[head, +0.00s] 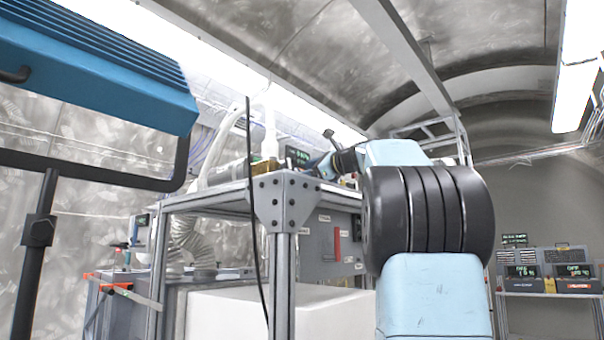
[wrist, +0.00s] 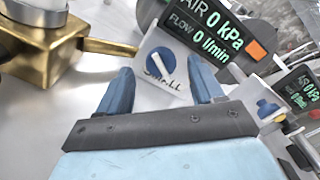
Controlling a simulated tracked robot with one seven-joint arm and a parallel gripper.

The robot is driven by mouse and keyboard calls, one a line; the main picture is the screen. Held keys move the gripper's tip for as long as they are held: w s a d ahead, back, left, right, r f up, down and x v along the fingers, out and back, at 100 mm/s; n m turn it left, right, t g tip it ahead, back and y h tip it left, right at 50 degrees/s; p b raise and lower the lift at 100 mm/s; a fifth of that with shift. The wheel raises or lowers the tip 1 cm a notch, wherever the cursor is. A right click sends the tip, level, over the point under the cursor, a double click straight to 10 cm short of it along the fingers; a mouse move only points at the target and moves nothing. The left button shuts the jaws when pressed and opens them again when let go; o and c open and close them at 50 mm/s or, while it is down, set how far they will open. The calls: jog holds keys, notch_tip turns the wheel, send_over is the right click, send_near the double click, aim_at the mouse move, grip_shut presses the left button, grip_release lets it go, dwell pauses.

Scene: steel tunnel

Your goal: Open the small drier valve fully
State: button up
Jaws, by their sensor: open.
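In the wrist view a white plate lettered "SMALL" (wrist: 172,84) carries a blue disc (wrist: 160,62) with a white bar across it. To its left is a brass valve body (wrist: 40,62) with a brass lever (wrist: 108,47) reaching right towards the plate. I cannot tell whether the disc turns or only marks the valve. In the head view my gripper (head: 326,165) is small above the bench top, right of the brass body (head: 265,167).
A display (wrist: 215,32) reading air 0 kPa and flow 0 l/min stands behind the plate. A second display (wrist: 300,88) is at the right, by a blue-and-yellow fitting (wrist: 268,108).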

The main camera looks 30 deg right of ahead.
jog(key=shift+x, duration=1.2)
jog(key=c, duration=1.1)
